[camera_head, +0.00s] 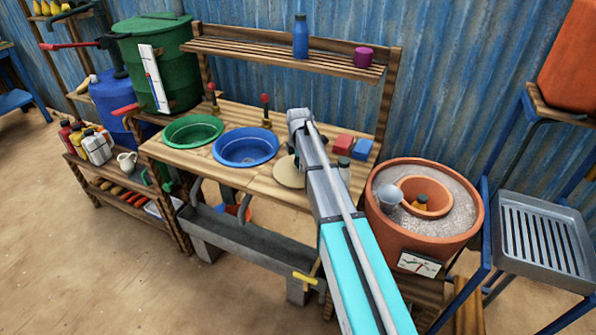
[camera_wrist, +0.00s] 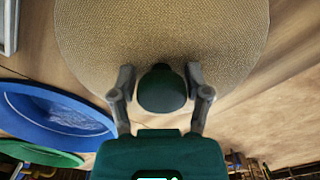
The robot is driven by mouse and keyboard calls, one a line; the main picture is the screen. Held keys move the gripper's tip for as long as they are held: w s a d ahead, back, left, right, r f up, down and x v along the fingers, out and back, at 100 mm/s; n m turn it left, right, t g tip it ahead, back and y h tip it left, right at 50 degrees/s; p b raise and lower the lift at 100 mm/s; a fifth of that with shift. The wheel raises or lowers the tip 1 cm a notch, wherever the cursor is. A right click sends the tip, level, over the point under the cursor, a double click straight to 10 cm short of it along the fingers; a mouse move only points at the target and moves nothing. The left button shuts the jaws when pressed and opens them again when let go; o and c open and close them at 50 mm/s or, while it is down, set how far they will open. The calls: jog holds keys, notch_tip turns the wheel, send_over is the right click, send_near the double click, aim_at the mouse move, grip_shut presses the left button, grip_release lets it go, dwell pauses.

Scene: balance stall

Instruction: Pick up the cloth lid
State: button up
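The cloth lid (camera_wrist: 105,45) is a round, tan, woven disc with a dark green knob (camera_wrist: 162,92) in the wrist view. In the head view the lid (camera_head: 287,174) lies on the wooden counter, partly hidden behind my arm. My gripper (camera_wrist: 160,78) has its two grey fingers on either side of the knob. A narrow gap shows at the left finger; the right finger is very close to the knob, and I cannot tell if it touches. The fingers look open. My gripper's fingers are hidden in the head view.
A blue basin (camera_head: 246,147) and a green basin (camera_head: 193,131) sit left of the lid. Red and blue blocks (camera_head: 343,144) and a small jar (camera_head: 344,170) are right of my arm. A clay pot cooler (camera_head: 445,222) stands right of the counter. A slatted shelf (camera_head: 290,60) is behind.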

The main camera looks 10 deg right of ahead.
grip_shut()
jog(key=shift+r, duration=0.1)
notch_tip(320, 180, up, 10)
jog(key=p, duration=1)
dwell(0.7)
jog(key=shift+c, duration=0.9)
grip_release()
jog(key=c, duration=0.3)
